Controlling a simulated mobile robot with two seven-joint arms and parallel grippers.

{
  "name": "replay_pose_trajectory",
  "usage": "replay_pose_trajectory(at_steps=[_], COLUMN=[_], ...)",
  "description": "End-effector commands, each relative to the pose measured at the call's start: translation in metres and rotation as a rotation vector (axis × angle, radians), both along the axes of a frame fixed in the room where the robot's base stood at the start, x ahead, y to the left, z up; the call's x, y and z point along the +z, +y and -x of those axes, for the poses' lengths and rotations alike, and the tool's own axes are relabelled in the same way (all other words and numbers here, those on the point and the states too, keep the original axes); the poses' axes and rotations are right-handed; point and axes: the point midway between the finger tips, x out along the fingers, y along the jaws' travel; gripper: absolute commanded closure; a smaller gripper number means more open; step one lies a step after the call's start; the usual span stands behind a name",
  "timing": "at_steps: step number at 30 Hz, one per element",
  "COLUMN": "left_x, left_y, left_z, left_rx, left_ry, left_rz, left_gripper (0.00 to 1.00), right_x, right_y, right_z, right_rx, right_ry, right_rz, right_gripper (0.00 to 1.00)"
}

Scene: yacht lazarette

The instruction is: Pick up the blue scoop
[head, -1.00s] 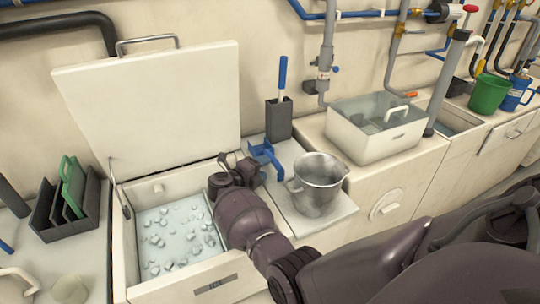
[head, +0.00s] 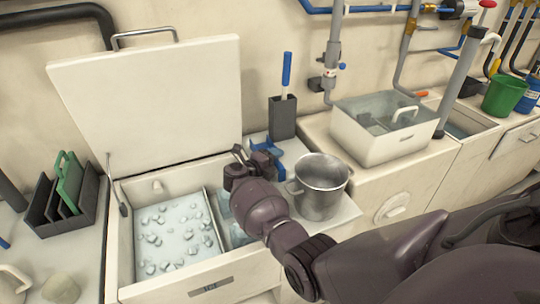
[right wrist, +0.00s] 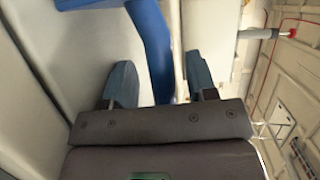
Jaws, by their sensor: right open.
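The blue scoop (head: 267,145) rests on the pale ledge beside the open ice box, left of the metal jug. My right gripper (head: 250,156) is at the scoop's left front side in the head view, and the gripper covers part of it. In the right wrist view, a blue part of the scoop (right wrist: 154,50) runs between the two spread fingers of the right gripper (right wrist: 161,82). The gripper is open; I cannot tell whether either finger touches the scoop. My left gripper is not in view.
The ice box (head: 125,260) stands open with its white lid (head: 150,105) raised behind. A metal jug (head: 320,185) is close on the right of my gripper. A dark holder (head: 283,117) with a blue-handled tool stands behind the scoop. A white bin (head: 375,140) is farther right.

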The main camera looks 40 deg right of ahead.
Motion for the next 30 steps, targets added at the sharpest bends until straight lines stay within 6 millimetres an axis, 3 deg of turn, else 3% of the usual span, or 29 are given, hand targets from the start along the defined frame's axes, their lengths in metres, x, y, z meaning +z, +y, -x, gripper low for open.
replay_pose_trajectory(at_steps=[2, 12, 22, 26, 30], left_x=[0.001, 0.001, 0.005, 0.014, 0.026], left_y=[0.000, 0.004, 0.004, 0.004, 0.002], left_z=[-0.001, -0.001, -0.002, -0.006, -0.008], left_rx=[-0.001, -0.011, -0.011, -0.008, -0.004], left_ry=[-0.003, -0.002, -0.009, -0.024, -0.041], left_rz=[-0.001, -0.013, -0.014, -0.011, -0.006], left_gripper=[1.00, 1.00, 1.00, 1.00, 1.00], right_x=[0.001, 0.001, 0.009, 0.029, 0.063], right_y=[0.000, 0.000, 0.000, 0.000, 0.001], right_z=[0.000, 0.000, 0.000, -0.001, -0.001], right_rx=[0.000, 0.000, 0.000, 0.000, 0.000], right_ry=[-0.001, -0.001, -0.003, -0.010, -0.014], right_rz=[0.000, 0.001, 0.001, 0.000, -0.001], right_gripper=[0.49, 0.98, 0.98, 0.98, 0.98])
